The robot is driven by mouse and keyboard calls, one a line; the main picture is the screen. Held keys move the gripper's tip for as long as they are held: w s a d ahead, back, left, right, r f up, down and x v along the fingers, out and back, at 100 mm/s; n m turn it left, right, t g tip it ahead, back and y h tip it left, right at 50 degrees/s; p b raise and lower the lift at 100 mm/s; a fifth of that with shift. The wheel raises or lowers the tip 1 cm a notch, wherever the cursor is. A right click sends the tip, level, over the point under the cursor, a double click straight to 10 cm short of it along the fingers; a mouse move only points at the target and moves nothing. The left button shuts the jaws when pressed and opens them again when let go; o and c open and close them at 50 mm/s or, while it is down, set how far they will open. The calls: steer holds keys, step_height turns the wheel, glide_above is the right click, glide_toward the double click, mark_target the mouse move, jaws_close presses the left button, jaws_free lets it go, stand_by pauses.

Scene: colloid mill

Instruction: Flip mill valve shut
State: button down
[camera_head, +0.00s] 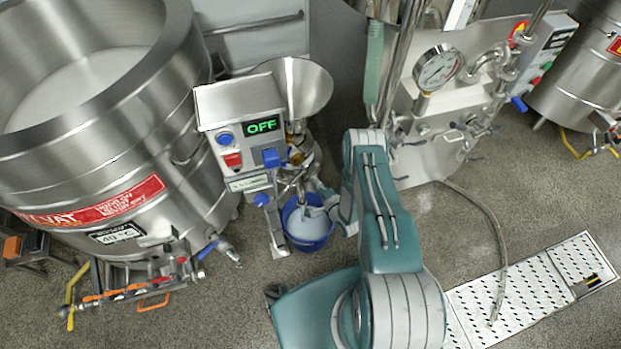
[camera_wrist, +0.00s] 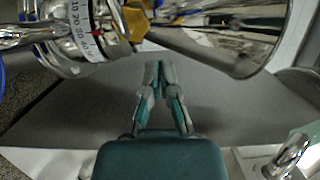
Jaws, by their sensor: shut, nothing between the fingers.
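The colloid mill stands at centre left in the head view, with a steel control box (camera_head: 238,105) reading OFF and a wide steel hopper (camera_head: 298,85) behind it. A blue lever (camera_head: 270,157) sits on the box front and a smaller blue handle (camera_head: 262,199) lies below; I cannot tell which belongs to the valve. In the wrist view my gripper (camera_wrist: 160,66) is shut and empty, its fingertips together below a brass-coloured part (camera_wrist: 136,20) and the mill's numbered ring (camera_wrist: 88,28). In the head view my arm largely hides the gripper beside the mill.
A blue bucket (camera_head: 308,228) with pale contents stands under the mill. A large steel vat (camera_head: 100,170) with pipes is on the left. A panel with a gauge (camera_head: 437,68) is behind my arm. A hose (camera_head: 490,230) reaches a floor grate (camera_head: 530,285) at right.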

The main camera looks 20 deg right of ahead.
steer(key=w+a, duration=0.5)
steer(key=w, duration=0.4)
steer(key=shift+a, duration=0.25)
steer(key=shift+a, duration=0.15)
steer(key=shift+w+a, duration=0.2)
steer(key=shift+a, duration=0.3)
